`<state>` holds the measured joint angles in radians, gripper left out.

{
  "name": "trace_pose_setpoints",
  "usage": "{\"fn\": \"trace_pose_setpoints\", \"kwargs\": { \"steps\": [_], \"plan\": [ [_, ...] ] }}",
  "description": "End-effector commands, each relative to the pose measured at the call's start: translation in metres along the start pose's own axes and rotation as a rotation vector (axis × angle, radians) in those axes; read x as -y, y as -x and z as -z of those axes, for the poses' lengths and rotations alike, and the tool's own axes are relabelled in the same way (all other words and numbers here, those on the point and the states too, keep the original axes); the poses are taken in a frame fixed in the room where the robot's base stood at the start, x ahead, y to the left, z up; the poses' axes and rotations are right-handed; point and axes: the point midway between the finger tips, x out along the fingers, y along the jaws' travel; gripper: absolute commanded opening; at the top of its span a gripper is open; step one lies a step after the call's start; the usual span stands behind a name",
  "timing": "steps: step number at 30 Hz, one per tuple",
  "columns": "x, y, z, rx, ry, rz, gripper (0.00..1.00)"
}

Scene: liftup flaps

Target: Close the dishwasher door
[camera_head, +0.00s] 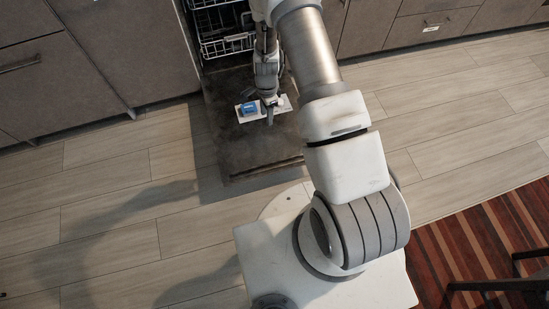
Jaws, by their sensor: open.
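The dishwasher door (235,150) lies folded down flat in front of the open dishwasher, low over the floor. Its racks (222,22) show inside the opening at the top. My gripper (269,117) is over the middle of the door, pointing down and towards me, and it is open. A small white piece with a blue block (249,108) shows right beside the gripper; I cannot tell if it lies on the door or belongs to my wrist. Whether the fingertips touch the door cannot be seen. My arm covers the door's right side.
Grey-brown cabinets (100,50) stand left of the dishwasher, and drawers (430,28) stand to the right. The wooden floor (110,185) left of the door is clear. A striped red rug (470,250) and dark furniture legs (515,284) are at the lower right.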

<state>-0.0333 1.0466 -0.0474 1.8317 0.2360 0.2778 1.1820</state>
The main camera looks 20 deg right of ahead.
Motion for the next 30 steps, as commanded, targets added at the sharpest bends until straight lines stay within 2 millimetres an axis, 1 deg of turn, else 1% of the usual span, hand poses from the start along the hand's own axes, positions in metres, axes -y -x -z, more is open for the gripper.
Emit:
{"fn": "trace_pose_setpoints", "kwargs": {
  "steps": [1, 3, 6, 10, 14, 17, 30],
  "plan": [
    [-0.009, -0.020, 0.000, -0.002, -0.036, -0.022, 0.45],
    [-0.017, -0.041, 0.001, -0.007, -0.080, -0.037, 0.45],
    [-0.027, -0.064, 0.002, -0.012, -0.130, -0.054, 0.45],
    [-0.034, -0.080, 0.002, -0.017, -0.166, -0.065, 0.45],
    [-0.036, -0.091, 0.003, -0.018, -0.174, -0.067, 0.45],
    [-0.037, -0.104, 0.003, -0.018, -0.173, -0.067, 0.45],
    [-0.044, -0.199, 0.004, -0.017, -0.171, -0.067, 0.45]
  ]
}}
